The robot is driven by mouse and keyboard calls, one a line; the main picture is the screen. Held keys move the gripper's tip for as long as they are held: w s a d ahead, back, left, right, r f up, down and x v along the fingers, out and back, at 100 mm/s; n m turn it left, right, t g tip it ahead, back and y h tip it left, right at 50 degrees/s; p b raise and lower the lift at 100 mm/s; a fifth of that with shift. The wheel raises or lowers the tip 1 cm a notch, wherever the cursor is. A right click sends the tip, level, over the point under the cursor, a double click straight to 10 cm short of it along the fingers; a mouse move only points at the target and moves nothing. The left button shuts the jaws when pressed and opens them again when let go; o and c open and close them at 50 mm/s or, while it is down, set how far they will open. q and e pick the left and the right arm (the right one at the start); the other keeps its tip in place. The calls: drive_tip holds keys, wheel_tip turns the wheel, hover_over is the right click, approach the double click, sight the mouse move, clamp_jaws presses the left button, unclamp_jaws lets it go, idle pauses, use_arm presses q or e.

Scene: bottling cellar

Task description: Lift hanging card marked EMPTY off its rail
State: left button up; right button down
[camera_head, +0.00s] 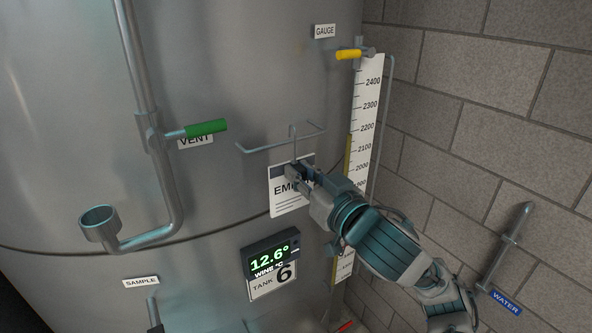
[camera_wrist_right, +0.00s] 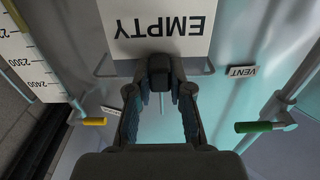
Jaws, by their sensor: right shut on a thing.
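The white card marked EMPTY (camera_head: 288,203) hangs in front of the steel tank, below a thin bent-wire rail (camera_head: 262,147). The card's thin wire hanger (camera_head: 293,146) rises to the rail; whether it bears on the rail cannot be told. My right gripper (camera_head: 296,173) is shut at the card's top edge, at the foot of the hanger, and covers part of the lettering. In the wrist view the card (camera_wrist_right: 160,42) appears upside down beyond the closed fingertips (camera_wrist_right: 160,76), with the rail (camera_wrist_right: 103,66) beside them. My left gripper is not in view.
Left of the rail are a green VENT handle (camera_head: 207,129) and a pipe with a cup (camera_head: 98,222). Right are the level scale (camera_head: 368,105) and yellow GAUGE handle (camera_head: 348,54). The temperature display (camera_head: 271,254) sits below the card. A block wall (camera_head: 480,110) bounds the right.

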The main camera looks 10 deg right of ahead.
drive_tip(key=v, duration=0.6)
drive_tip(key=shift+s, duration=0.4)
drive_tip(key=shift+d, duration=0.15)
idle(0.4)
